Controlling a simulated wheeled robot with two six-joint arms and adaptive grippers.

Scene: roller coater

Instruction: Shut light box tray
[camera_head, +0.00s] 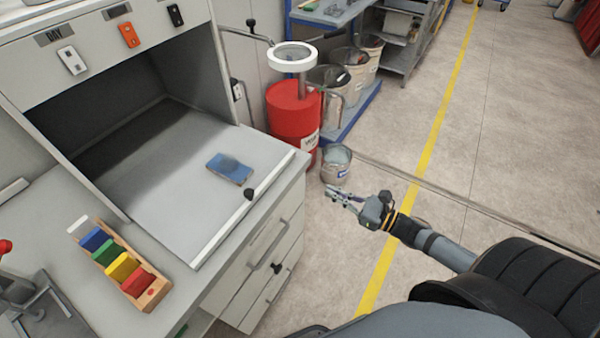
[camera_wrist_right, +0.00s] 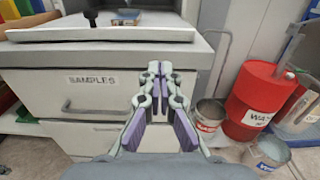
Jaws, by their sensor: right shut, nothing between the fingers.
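The light box (camera_head: 130,40) stands on the bench at the left of the head view, its front opening dark inside. Its light grey tray (camera_head: 170,205) extends out of the opening over the bench top, with a raised pale front edge and a black knob (camera_head: 249,193). A blue sample panel (camera_head: 230,168) lies flat on the tray. The tray's front edge also shows at the top of the right wrist view (camera_wrist_right: 100,33). My right gripper (camera_head: 335,194) is shut and empty, apart from the tray, in front of the drawers. My left gripper is not in view.
A drawer cabinet (camera_head: 255,275) labelled samples sits under the bench. A rack of coloured blocks (camera_head: 122,262) stands left of the tray. A red drum (camera_head: 293,110) and a metal bucket (camera_head: 336,163) stand beyond the gripper. The floor at right is clear.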

